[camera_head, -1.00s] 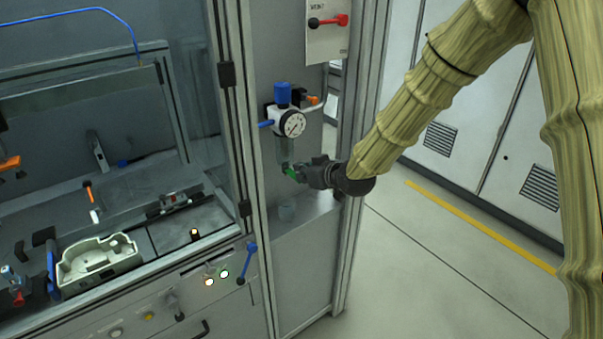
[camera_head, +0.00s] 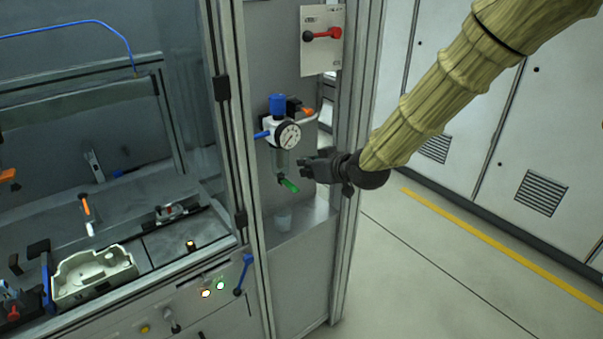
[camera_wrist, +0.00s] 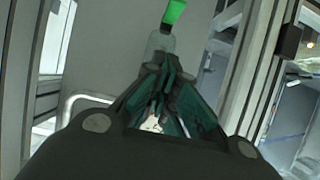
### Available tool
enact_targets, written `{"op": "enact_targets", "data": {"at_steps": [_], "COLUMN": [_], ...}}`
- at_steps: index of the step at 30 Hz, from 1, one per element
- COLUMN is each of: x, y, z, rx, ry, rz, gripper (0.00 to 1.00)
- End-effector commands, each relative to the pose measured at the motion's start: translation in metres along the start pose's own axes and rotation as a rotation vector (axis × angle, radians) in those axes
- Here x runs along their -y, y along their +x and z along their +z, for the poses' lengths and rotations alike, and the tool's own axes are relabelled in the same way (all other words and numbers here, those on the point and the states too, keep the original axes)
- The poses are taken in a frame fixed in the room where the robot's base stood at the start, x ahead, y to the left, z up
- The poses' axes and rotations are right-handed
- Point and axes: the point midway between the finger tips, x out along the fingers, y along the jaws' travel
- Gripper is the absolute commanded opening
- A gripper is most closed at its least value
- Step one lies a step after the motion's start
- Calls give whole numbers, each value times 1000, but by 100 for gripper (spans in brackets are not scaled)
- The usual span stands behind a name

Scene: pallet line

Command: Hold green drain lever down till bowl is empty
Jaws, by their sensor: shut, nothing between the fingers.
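The green drain lever (camera_head: 289,185) sticks out below the filter bowl and slants down to the right. The clear bowl (camera_head: 281,160) hangs under the regulator with the round gauge (camera_head: 289,136); its liquid level cannot be made out. My gripper (camera_head: 306,170) is shut and empty, just right of the bowl and a little above the lever, apart from the lever. In the wrist view my shut fingers (camera_wrist: 160,106) point toward a clear part, with a green piece (camera_wrist: 175,12) at the top edge.
A small clear cup (camera_head: 284,220) stands on the ledge below the lever. An upright frame post (camera_head: 352,150) stands close by my wrist. Open floor lies to the right.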

Motion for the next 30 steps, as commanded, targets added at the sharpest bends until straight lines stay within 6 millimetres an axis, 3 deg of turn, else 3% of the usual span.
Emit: {"op": "enact_targets", "data": {"at_steps": [12, 30], "x": [0, 0], "y": [-42, -48], "z": [-11, -8], "rx": [0, 7], "ry": [1, 5], "rz": [1, 0], "gripper": [0, 0]}}
